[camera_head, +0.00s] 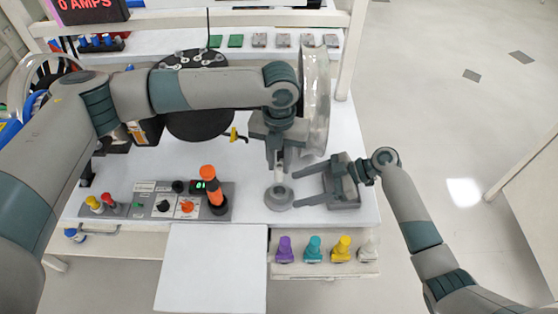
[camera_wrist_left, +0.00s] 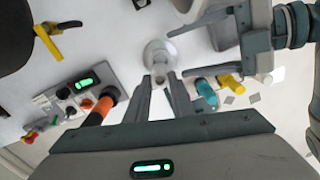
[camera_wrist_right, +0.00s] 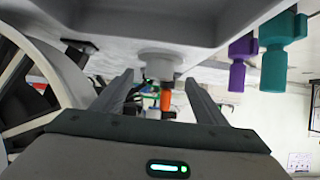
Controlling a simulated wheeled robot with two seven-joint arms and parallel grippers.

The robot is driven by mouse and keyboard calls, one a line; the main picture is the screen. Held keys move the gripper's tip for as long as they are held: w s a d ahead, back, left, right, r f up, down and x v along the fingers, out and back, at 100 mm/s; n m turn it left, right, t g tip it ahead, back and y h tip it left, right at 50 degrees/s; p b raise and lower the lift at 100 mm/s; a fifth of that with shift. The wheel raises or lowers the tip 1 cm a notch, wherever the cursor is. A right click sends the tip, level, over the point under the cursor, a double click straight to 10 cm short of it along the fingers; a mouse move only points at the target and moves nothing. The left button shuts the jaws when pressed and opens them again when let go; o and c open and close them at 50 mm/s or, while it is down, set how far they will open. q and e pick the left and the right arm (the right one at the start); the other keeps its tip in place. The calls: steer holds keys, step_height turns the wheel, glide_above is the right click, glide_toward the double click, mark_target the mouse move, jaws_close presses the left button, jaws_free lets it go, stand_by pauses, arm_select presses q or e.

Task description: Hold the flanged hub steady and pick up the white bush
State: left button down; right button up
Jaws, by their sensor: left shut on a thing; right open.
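The pale grey flanged hub (camera_head: 279,198) stands upright on the white worktop near its front edge. My left gripper (camera_head: 278,164) points down and is shut on the hub's narrow upper part; the hub also shows in the left wrist view (camera_wrist_left: 158,52). My right gripper (camera_head: 302,188) is open and lies sideways just right of the hub, its fingers pointing at it. In the right wrist view the hub (camera_wrist_right: 160,63) shows between and beyond the open fingers. The white bush (camera_head: 369,246) stands at the right end of the bush row, below the worktop's front edge, clear of both grippers.
Purple (camera_head: 284,248), teal (camera_head: 314,248) and yellow (camera_head: 342,246) bushes stand left of the white one. A control panel (camera_head: 150,208) with an orange-topped post (camera_head: 211,185) is left of the hub. A large wheel rim (camera_head: 316,100) stands behind my left gripper.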

steer(key=shift+v, duration=2.75)
